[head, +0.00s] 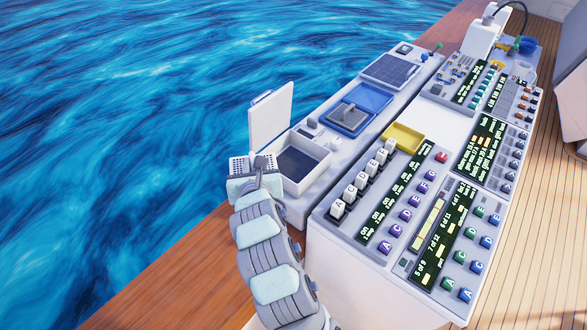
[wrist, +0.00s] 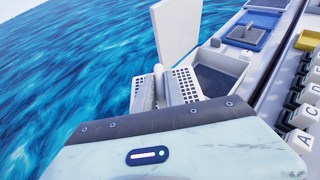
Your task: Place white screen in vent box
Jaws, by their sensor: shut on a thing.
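The white screen (head: 238,166) is a white piece with rows of small dark holes. It also shows in the wrist view (wrist: 187,84), on both sides of a grey-white upright part in its middle. My gripper (head: 259,162) is shut on the screen and hides part of it. The vent box (head: 319,172) is a white open box with a dark inside, just right of the screen; its dark inside shows in the wrist view (wrist: 215,80). Its white lid (head: 271,117) stands raised. I cannot tell whether the screen touches the box's left wall.
A blue tray (head: 371,97) and a solar panel (head: 390,70) lie farther along the same console. A yellow tray (head: 404,138) and a row of white lettered keys (head: 362,184) stand to the right. Blue water lies to the left, past the wooden deck edge (head: 175,262).

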